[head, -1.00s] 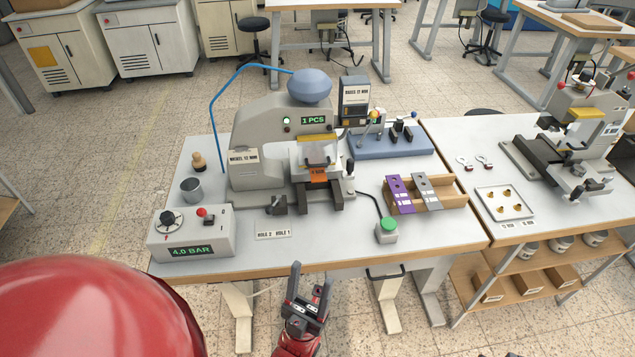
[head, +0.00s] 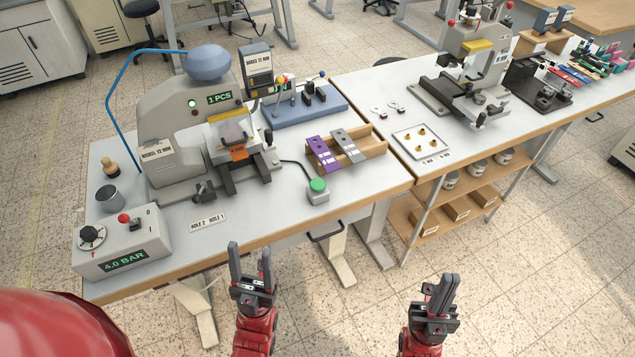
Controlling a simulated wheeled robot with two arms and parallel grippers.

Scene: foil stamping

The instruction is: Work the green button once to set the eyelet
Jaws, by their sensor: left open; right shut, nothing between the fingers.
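The green button (head: 317,185) sits on a small grey box on the table, in front of the wooden tray and joined by a black cable to the eyelet press (head: 185,140). The press display reads "1 PCS" and a small green light glows beside it. An orange piece (head: 238,153) lies at the press's working point. My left gripper (head: 250,262) is open and empty, in front of the table edge, left of and nearer than the button. My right gripper (head: 442,290) is shut and empty, over the floor to the right. Neither touches the button.
The wooden tray (head: 372,154) holds a purple strip (head: 322,152) and a grey strip (head: 351,146). A pressure box (head: 122,243) reads "4.0 BAR" at the front left. A drawer handle (head: 325,234) juts from the table front. A second press (head: 470,75) stands on the right table.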

